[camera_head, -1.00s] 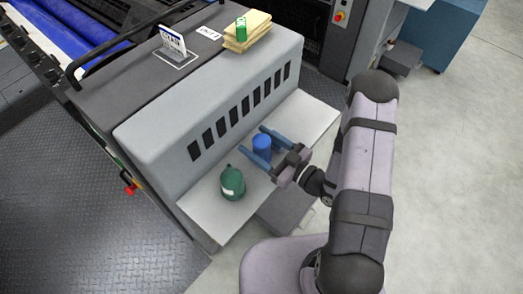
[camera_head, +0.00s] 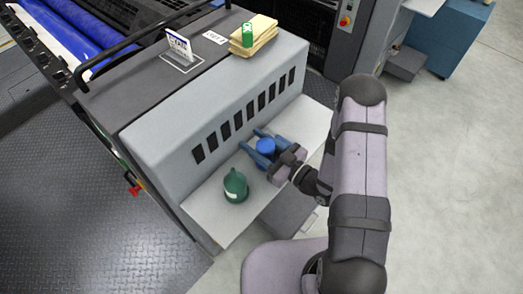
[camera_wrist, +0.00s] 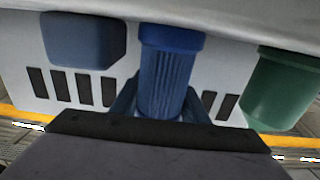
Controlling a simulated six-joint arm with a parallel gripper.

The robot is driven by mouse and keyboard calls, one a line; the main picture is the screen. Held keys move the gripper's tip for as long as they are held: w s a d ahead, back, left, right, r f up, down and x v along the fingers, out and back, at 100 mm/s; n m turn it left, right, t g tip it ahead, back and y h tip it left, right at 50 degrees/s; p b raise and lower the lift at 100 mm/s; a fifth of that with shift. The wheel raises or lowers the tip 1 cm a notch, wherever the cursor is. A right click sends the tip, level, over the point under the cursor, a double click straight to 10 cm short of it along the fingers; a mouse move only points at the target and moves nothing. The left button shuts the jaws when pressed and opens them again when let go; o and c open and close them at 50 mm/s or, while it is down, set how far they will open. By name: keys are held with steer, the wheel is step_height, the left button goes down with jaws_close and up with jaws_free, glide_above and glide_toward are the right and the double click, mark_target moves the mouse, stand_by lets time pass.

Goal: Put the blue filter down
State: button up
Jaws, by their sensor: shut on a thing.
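The blue filter (camera_head: 265,147) is a ribbed blue cylinder with a wider smooth band at one end. It is between the two blue-grey fingers of my gripper (camera_head: 252,140), over the pale shelf (camera_head: 215,216) in front of the slotted machine. In the wrist view the blue filter (camera_wrist: 167,70) is in the middle, and my gripper (camera_wrist: 158,102) is shut on it, a finger at each side. I cannot tell whether its base touches the shelf.
A green container (camera_head: 235,187) with a narrow top stands on the shelf, nearer the camera; it also shows in the wrist view (camera_wrist: 283,90). The grey machine front (camera_head: 225,115) borders the shelf. A blue-grey block (camera_wrist: 83,40) shows in the wrist view.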

steer(key=shift+r, duration=0.15)
steer(key=shift+r, duration=4.85)
steer(key=shift+r, duration=0.15)
